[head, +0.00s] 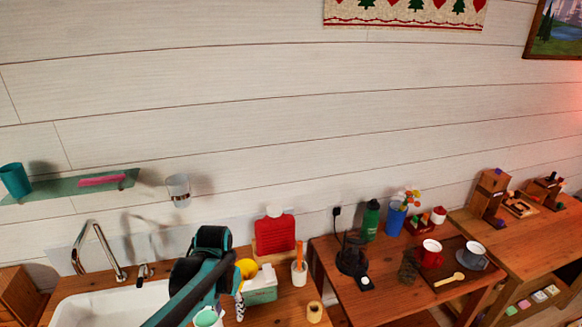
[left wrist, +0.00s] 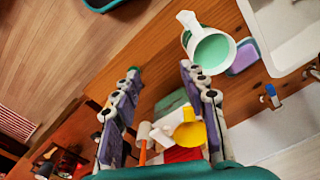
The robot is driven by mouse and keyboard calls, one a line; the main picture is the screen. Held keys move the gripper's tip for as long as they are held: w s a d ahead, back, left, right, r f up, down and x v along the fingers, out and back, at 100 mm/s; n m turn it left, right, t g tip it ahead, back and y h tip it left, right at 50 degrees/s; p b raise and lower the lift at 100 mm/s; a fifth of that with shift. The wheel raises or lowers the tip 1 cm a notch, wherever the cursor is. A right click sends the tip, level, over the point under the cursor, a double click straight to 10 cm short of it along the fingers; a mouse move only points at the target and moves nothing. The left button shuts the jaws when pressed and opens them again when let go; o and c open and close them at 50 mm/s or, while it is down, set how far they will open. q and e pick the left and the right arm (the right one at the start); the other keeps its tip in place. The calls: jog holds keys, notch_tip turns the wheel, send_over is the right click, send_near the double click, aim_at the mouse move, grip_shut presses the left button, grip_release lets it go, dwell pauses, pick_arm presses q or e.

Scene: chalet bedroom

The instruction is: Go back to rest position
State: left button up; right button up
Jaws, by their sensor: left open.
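My left gripper (left wrist: 160,72) is open and empty, its two padded fingers spread apart in the left wrist view. In the head view my left arm comes in from the bottom, and its wrist covers part of the counter beside the sink; the fingers are mostly hidden there. A white mug with green inside (left wrist: 211,48) stands just beyond the right finger in the left wrist view. It also shows in the head view (head: 207,318), close under my arm. My right gripper is in neither view.
A white sink (head: 110,303) with a tall faucet (head: 100,250) lies left of my arm. A green-and-white box (head: 262,288), a red hot-water bottle (head: 275,232) and a holder with an orange-handled brush (head: 299,272) crowd its right.

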pick_arm(q)
jog(key=s+f+n+t+b, duration=0.1)
jog(key=s+f+t+b, duration=0.1)
jog(key=s+b, duration=0.3)
jog(key=s+a+f+n+t+b, duration=0.1)
jog(key=s+f+t+b, duration=0.2)
jog(key=s+t+b, duration=0.2)
jog(key=shift+s+a+f, duration=0.15)
jog(key=shift+s+a, duration=0.1)
jog(key=shift+s, duration=0.8)
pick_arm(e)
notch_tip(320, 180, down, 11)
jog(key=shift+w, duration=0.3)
